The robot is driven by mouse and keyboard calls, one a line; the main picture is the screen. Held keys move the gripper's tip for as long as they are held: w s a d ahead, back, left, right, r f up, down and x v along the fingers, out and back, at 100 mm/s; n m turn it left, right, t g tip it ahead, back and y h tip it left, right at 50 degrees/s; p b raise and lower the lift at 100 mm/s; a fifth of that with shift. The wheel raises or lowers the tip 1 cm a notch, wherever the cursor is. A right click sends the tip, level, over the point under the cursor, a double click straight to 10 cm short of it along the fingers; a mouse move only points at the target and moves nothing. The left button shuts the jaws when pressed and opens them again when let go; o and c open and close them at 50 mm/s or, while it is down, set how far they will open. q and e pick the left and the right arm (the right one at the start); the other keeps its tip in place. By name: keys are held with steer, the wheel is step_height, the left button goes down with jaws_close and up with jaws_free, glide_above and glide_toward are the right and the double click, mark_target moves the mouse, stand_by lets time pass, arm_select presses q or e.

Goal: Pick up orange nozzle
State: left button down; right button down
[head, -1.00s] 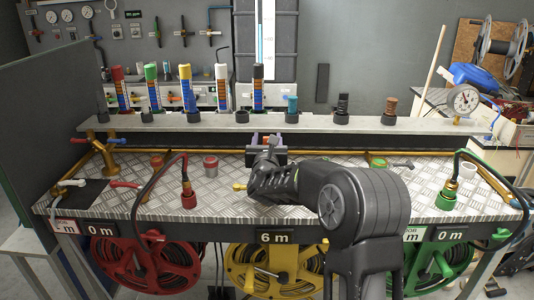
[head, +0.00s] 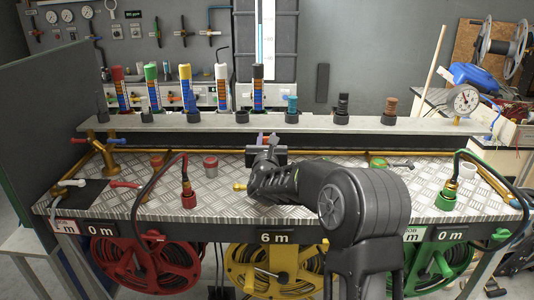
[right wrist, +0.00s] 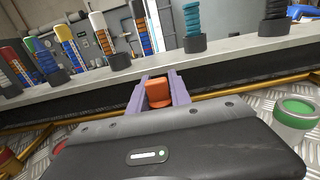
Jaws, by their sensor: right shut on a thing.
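The orange nozzle (right wrist: 158,92) shows in the right wrist view between the two purple fingers of my right gripper (right wrist: 160,88). The gripper is shut on it, and only a short orange part shows above the gripper body. In the head view my right gripper (head: 265,139) is over the back middle of the metal bench top, just in front of the raised shelf. My left gripper is not in view.
The raised grey shelf (head: 220,122) carries several nozzles, including a teal one (head: 292,106) and a copper-brown one (head: 391,106). A green-topped holder (right wrist: 297,108) stands to the right of the gripper. Red (head: 145,262), yellow and green reels hang below the bench.

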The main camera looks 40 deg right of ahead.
step_height(320, 180, up, 10)
stand_by(0.6)
stand_by(0.5)
